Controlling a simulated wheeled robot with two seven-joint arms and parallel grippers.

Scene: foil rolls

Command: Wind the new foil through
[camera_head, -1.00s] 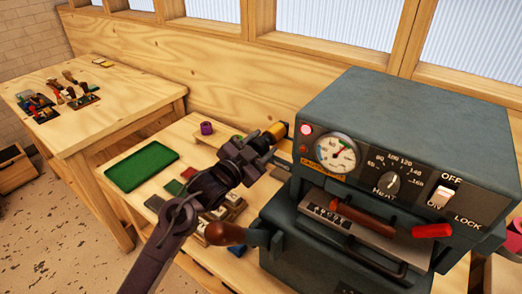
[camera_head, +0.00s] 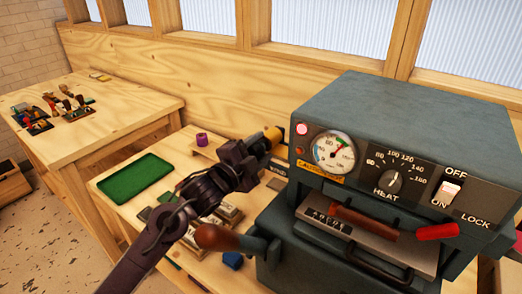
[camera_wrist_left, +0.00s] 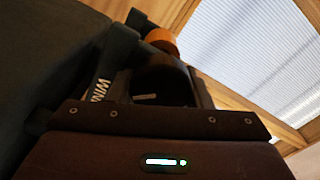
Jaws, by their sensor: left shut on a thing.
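The dark teal foil machine (camera_head: 400,110) stands at the right with a gauge, a heat dial and an on/off switch. A gold-orange cylinder (camera_head: 273,134) sits at its left side. My left gripper (camera_head: 262,144) is at this cylinder and shut; the fingers hide what lies between them. In the left wrist view the orange cylinder (camera_wrist_left: 161,40) shows just beyond the dark fingers (camera_wrist_left: 162,85), beside the machine's dark wall. I cannot tell whether the cylinder is mounted on the machine. A purple roll (camera_head: 201,140) stands on the bench behind my arm. My right gripper is out of view.
A brown-knobbed lever (camera_head: 215,238) sticks out from the machine's left, close below my arm. A green tray (camera_head: 135,178), several small blocks and a blue piece (camera_head: 232,260) lie on the bench. A second table (camera_head: 130,110) with tools stands at the far left.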

